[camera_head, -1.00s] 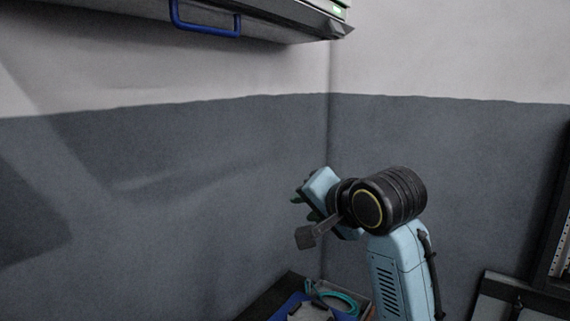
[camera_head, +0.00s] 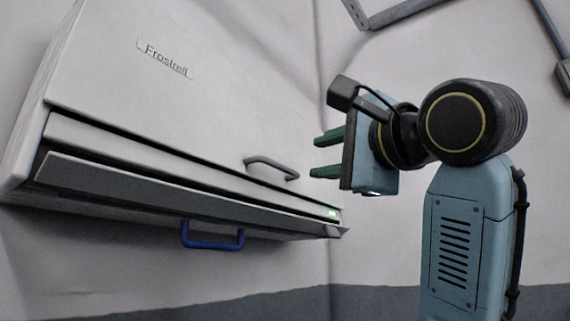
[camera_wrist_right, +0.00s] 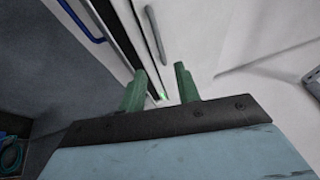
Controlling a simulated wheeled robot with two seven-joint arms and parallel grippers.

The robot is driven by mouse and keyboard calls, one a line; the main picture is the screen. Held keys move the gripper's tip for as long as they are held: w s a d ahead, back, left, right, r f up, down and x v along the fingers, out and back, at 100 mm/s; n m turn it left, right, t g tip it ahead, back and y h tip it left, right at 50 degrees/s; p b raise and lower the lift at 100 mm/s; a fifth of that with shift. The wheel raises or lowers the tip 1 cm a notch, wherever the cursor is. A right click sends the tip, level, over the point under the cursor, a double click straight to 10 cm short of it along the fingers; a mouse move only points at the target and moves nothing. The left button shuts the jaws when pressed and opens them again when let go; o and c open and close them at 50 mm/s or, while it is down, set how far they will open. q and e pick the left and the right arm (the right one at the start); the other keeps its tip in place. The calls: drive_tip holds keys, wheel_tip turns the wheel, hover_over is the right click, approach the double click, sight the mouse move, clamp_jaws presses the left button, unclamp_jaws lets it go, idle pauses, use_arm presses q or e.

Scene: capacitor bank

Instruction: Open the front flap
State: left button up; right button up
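A white wall unit marked "Frostrell" (camera_head: 130,75) fills the left of the head view. Its front panel carries a grey bar handle (camera_head: 271,167) near the lower right corner. The panel looks closed. Below it, a grey ledge (camera_head: 160,193) runs along the lower edge, with a blue handle (camera_head: 212,240) underneath. My right gripper (camera_head: 316,155) is open and empty, just right of the grey handle, its green fingers pointing left. In the right wrist view, the grey handle (camera_wrist_right: 155,32) lies beyond the fingertips (camera_wrist_right: 160,68), apart from them. My left gripper is out of view.
The blue handle also shows at the upper left of the right wrist view (camera_wrist_right: 82,20). A grey bracket or pipe (camera_head: 395,14) is on the wall at the upper right. The wall (camera_head: 380,255) below the gripper is clear.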

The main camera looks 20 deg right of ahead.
sight(282, 167)
drive_tip(key=p+x, duration=0.4)
drive_tip(key=x, duration=0.6)
drive_tip(key=shift+w, duration=0.1)
drive_tip(key=shift+p+x, duration=0.35)
drive_tip(key=shift+x, duration=0.4)
drive_tip(key=shift+f, duration=0.1)
clamp_jaws()
